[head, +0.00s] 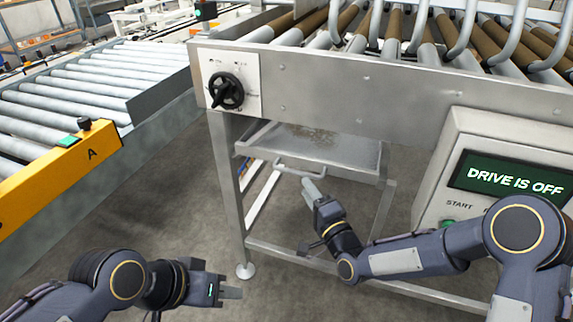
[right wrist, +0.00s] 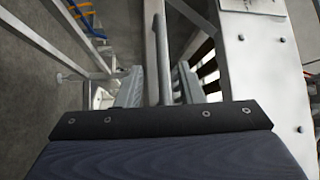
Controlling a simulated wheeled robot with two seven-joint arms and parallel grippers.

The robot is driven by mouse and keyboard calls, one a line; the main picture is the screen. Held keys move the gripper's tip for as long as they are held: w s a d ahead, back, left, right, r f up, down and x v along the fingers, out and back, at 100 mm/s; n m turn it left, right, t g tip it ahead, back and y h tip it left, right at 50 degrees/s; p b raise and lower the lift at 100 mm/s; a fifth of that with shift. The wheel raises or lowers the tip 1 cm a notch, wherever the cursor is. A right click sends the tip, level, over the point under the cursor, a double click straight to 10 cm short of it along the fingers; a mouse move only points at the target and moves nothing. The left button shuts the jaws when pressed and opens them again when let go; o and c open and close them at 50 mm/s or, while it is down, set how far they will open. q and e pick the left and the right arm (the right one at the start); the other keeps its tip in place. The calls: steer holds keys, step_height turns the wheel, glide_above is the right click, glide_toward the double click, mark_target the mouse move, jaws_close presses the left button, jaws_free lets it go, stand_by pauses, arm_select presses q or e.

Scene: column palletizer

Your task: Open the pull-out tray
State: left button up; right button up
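The pull-out tray (head: 345,172) is a shallow grey metal tray under the roller conveyor, with a bar handle (head: 287,166) along its front. My right gripper (head: 309,187) is at this handle, just in front of and below it in the head view. In the right wrist view its two fingers (right wrist: 159,88) are apart, with the handle bar (right wrist: 152,40) running between them and gaps showing on both sides. Whether a finger touches the bar is not clear. My left gripper (head: 231,293) is low at the front, away from the tray; its finger gap is not visible.
The conveyor frame (head: 380,88) carries a black rotary knob (head: 226,91). A control box (head: 500,170) reads "DRIVE IS OFF" at the right. A steel leg (head: 228,190) stands left of the tray. A roller lane with a yellow end (head: 60,175) is at the left; floor between is clear.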

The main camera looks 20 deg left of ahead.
mark_target(296, 172)
steer(key=x, duration=0.7)
steer(key=shift+w+a+r+b, duration=0.1)
steer(key=shift+w+b, duration=0.05)
steer(key=shift+b, duration=0.15)
jaws_close()
